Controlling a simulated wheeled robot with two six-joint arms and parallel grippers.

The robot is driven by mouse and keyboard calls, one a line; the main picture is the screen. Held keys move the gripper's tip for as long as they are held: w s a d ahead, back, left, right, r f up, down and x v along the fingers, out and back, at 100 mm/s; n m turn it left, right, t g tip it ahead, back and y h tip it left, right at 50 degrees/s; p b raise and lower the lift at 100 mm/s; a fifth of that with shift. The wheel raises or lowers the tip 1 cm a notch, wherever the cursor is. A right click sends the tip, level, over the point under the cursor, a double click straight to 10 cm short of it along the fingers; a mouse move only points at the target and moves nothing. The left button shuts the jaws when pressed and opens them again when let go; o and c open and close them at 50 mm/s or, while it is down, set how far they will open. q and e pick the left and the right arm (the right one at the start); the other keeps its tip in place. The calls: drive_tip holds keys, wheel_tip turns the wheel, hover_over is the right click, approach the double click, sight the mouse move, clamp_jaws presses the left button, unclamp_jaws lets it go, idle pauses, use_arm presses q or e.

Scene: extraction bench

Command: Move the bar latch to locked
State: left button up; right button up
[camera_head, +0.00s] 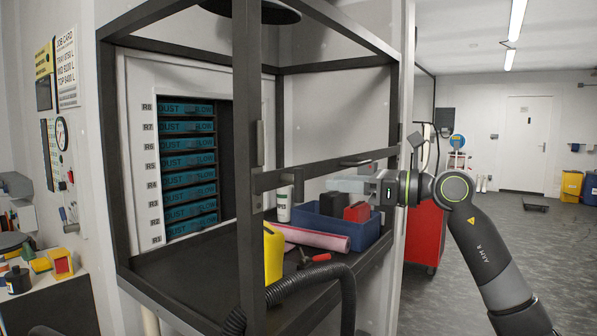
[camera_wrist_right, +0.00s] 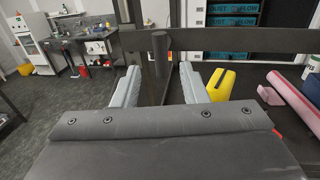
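The bar latch appears to be the dark horizontal bar (camera_head: 315,173) across the front of the black frame, level or nearly so. It also shows in the right wrist view (camera_wrist_right: 235,39). My right gripper (camera_head: 343,185) is in front of the frame, pointing left. Its pale fingers (camera_wrist_right: 160,86) are apart and seem to hold nothing. My left gripper is out of view.
Inside the frame are a blue bin (camera_head: 322,226), a pink roll (camera_head: 315,238), a yellow container (camera_head: 273,254) and a white canister (camera_head: 284,204). A black hose (camera_head: 310,278) hangs at the front. A red cabinet (camera_head: 424,233) stands behind; open floor (camera_head: 535,235) lies right.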

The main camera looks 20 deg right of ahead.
sight(299, 202)
drive_tip(key=p+x, duration=0.3)
drive_tip(key=x, duration=0.6)
drive_tip(key=shift+w+a, duration=0.25)
drive_tip(key=shift+c, duration=0.2)
drive_tip(key=shift+d+f, duration=0.1)
drive_tip(key=c, duration=0.8)
